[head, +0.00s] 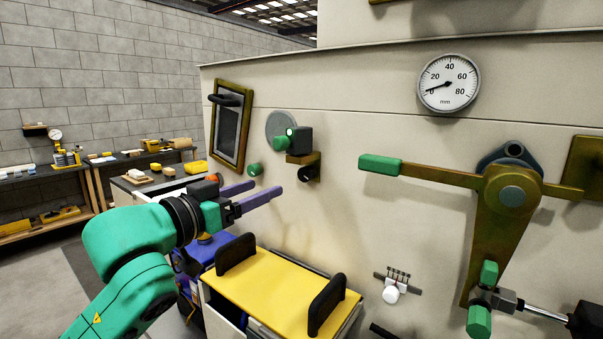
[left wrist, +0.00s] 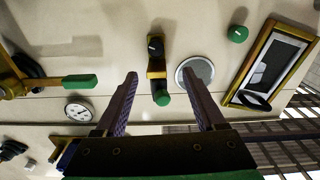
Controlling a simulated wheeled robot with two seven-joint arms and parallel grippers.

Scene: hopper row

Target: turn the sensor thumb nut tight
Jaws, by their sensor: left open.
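The sensor (head: 299,140) is a dark block on a brass bracket (head: 305,160) on the cream panel. A green knob (head: 281,143), which looks like the thumb nut, sticks out of its left side; it also shows in the left wrist view (left wrist: 161,98). My left gripper (head: 262,190) is open and empty, below and left of the sensor in the head view. In the left wrist view its two purple fingers (left wrist: 160,75) stand apart, with the bracket and green knob seen between them. The knob is apart from the fingers. My right gripper is not in view.
A grey disc (head: 276,124) is behind the sensor. Another green knob (head: 254,169) and a brass-framed window (head: 230,125) are to the left. A yellow lid (head: 280,290) with black handles lies below. A lever with a green grip (head: 380,164) and a gauge (head: 448,83) are to the right.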

